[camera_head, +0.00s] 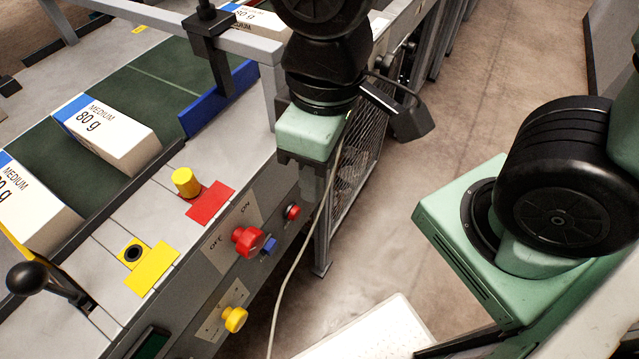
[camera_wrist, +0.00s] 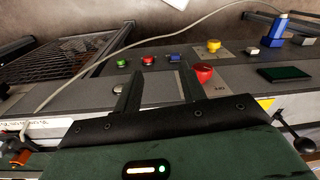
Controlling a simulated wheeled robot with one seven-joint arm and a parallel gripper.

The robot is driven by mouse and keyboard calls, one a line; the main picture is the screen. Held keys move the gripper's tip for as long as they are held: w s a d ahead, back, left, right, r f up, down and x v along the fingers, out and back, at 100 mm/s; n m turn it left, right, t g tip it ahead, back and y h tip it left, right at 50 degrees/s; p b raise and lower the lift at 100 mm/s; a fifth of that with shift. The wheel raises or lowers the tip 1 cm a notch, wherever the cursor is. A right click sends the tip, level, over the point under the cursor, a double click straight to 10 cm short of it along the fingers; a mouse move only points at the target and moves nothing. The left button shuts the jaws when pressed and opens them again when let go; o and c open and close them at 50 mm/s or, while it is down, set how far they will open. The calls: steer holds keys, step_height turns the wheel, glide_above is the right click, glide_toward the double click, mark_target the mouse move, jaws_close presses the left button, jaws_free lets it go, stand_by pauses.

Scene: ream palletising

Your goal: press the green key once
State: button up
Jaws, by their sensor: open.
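The green key (camera_wrist: 121,62) is a small round button on the grey control panel (camera_wrist: 232,76) in the wrist view. It lies just beyond and slightly left of the left fingertip of my gripper (camera_wrist: 160,78). My gripper is open, with nothing between its fingers, and I see no contact with the green key. In the head view my gripper (camera_head: 312,192) points down beside the panel's right end. The green key does not show there; my gripper appears to hide that part of the panel.
A small red button (camera_wrist: 148,60), a blue button (camera_wrist: 174,57), a red mushroom button (camera_wrist: 203,73) and a yellow knob (camera_wrist: 214,45) share the panel. A pale cable (camera_head: 306,236) hangs past it. Paper reams (camera_head: 108,137) lie on the green conveyor (camera_head: 150,85).

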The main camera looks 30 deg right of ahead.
jaws_close()
stand_by(1.5)
